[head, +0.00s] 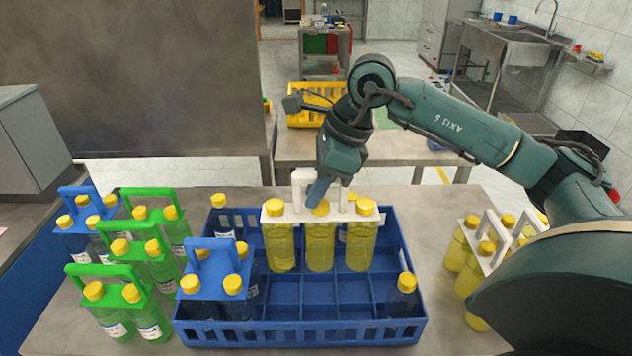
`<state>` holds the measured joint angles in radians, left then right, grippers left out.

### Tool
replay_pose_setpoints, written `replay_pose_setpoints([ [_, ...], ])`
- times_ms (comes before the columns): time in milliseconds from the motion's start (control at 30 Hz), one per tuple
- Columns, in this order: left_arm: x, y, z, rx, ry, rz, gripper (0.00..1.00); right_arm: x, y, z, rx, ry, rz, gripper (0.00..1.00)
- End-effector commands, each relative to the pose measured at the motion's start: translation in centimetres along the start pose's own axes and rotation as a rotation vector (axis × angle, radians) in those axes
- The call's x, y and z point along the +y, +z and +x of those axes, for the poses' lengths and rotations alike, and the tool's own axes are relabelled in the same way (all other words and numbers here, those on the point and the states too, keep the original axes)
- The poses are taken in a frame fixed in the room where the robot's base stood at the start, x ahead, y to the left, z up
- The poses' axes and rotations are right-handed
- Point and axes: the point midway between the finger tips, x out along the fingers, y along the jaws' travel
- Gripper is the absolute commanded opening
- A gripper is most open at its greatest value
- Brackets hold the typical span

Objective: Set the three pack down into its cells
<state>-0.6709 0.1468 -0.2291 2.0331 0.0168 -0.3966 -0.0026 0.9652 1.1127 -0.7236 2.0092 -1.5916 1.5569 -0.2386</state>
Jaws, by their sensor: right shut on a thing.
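My right gripper (318,190) is shut on the white handle of a three pack (319,222), with yellow bottles and yellow caps in a row. The pack is upright over the back middle of the blue crate (300,333). The bottle bottoms show against the crate's cells; I cannot tell whether they touch the floor. Empty cells (330,290) show in front of the pack. A blue-carrier pack (215,280) stands in the crate's front left. A single dark bottle (402,297) stands in the front right cell. My left gripper is not in view.
Green-carrier packs (145,250) and a blue-carrier pack (88,215) stand left of the crate. White-carrier packs of yellow bottles (488,250) stand to its right, partly behind my right arm. A yellow crate (312,100) sits on a table behind.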

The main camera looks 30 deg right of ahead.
Motion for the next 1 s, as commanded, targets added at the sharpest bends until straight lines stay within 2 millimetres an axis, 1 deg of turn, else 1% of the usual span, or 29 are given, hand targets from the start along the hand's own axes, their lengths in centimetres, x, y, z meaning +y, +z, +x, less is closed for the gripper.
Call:
replay_pose_setpoints([
  [33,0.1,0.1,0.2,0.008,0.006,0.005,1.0,0.0,-0.2,0.6,-0.003,-0.003,-0.001,0.0],
  [667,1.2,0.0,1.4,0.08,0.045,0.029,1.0,0.0,-2.3,5.7,-0.004,-0.003,-0.001,0.0],
  [800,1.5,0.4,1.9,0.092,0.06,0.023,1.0,-0.1,-2.8,6.9,-0.004,-0.004,-0.002,0.0],
  [1000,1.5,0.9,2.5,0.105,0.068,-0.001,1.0,-0.1,-3.4,8.2,-0.005,-0.004,-0.002,0.0],
])
